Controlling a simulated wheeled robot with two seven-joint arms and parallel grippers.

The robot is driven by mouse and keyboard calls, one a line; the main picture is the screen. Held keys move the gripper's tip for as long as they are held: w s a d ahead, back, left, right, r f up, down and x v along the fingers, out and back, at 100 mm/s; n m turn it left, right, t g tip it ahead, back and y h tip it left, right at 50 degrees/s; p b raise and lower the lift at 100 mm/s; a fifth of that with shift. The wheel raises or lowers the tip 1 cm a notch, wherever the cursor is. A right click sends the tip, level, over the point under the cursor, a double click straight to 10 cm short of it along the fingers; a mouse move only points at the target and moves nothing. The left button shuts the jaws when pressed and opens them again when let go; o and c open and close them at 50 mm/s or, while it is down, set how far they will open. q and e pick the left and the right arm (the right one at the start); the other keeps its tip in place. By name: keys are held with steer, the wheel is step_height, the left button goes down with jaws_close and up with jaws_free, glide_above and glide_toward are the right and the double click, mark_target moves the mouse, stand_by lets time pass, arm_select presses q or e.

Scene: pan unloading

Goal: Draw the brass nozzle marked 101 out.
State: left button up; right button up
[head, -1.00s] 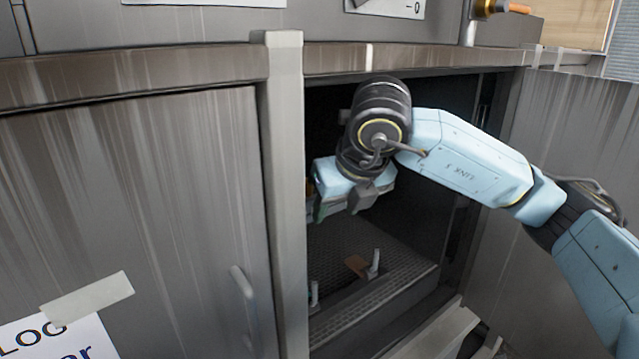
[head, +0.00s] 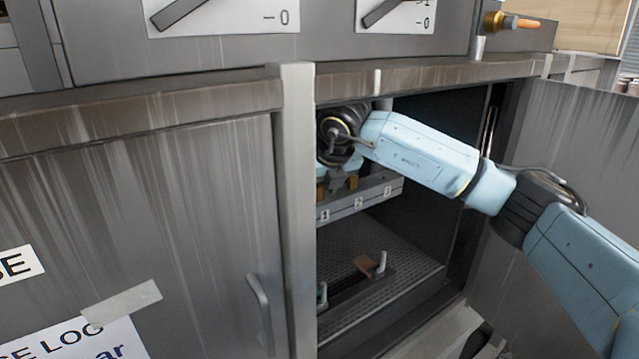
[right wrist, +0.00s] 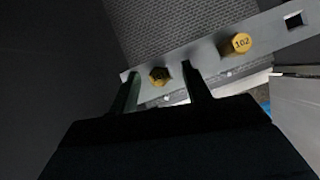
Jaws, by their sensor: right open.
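My right gripper (right wrist: 159,84) is open, with its fingers pointing at the grey rack bar in the right wrist view. A brass nozzle (right wrist: 159,76) shows between the two fingertips; its marking is not readable. A second brass nozzle marked 102 (right wrist: 236,44) stands to the right, outside the fingers. In the head view my right gripper (head: 339,183) is inside the open cabinet, at the labelled rack (head: 385,192), with bits of brass beside it. My left gripper is not in view.
The rack's right end has an empty square hole (right wrist: 294,20). Below the rack is a perforated shelf (head: 405,262) with a brown piece (head: 364,264) and small grey posts. The cabinet post (head: 296,200) stands close to the left of the arm; the open door (head: 575,150) is at right.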

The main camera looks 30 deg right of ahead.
steer(key=shift+f, duration=0.1)
jaws_close()
steer(key=c, duration=0.8)
jaws_free()
jaws_close()
steer(key=shift+r+p, duration=0.3)
steer(key=shift+r, duration=0.5)
